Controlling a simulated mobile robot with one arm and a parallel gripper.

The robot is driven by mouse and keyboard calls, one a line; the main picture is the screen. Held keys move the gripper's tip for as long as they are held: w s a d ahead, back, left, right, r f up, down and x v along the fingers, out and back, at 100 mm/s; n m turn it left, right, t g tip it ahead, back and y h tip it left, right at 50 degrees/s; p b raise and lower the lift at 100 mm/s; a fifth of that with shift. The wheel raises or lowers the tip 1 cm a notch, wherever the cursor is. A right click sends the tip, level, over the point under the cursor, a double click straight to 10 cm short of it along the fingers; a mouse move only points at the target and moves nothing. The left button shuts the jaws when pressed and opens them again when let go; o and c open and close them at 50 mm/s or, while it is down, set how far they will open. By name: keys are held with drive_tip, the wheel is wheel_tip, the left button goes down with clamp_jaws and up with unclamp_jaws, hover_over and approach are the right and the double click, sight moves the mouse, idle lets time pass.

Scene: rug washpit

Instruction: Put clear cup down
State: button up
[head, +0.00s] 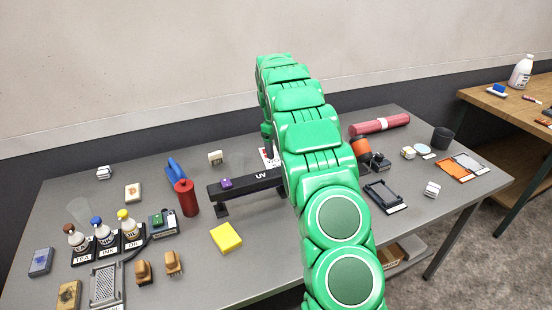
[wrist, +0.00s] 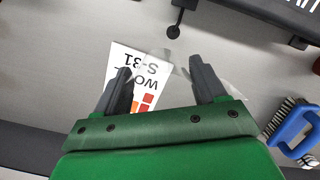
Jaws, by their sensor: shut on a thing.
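My gripper (wrist: 161,68) is shut on the clear cup (wrist: 172,78), which shows only as faint see-through edges between and around the two dark fingers in the wrist view. Below it, a white printed card (wrist: 125,62) lies on the grey table (wrist: 60,50). I cannot tell whether the cup touches the table or card. In the head view my green arm reaches over the table and hides the cup and most of the gripper. A bit of the card (head: 268,158) shows beside the arm, behind the black UV bar.
The black UV bar (head: 243,187) stands left of my arm, with a purple block (head: 226,183) on it. A blue brush (wrist: 292,122) lies near the gripper. Bare table lies around the card.

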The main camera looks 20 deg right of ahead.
sight(276, 151)
drive_tip(key=shift+w+d+f, duration=0.2)
drive_tip(key=shift+w+f, duration=0.45)
drive_tip(key=shift+f, duration=0.2)
drive_tip(key=shift+w+d+f, duration=0.15)
drive_tip(key=shift+w+f, duration=0.5)
drive_tip(key=shift+f, duration=0.15)
drive_tip(key=shift+f, duration=0.1)
drive_tip(key=shift+w+d+f, duration=0.1)
drive_tip(key=shift+w+f, duration=0.15)
drive_tip(key=shift+f, duration=1.5)
drive_tip(key=shift+f, duration=0.15)
drive_tip(key=o, duration=1)
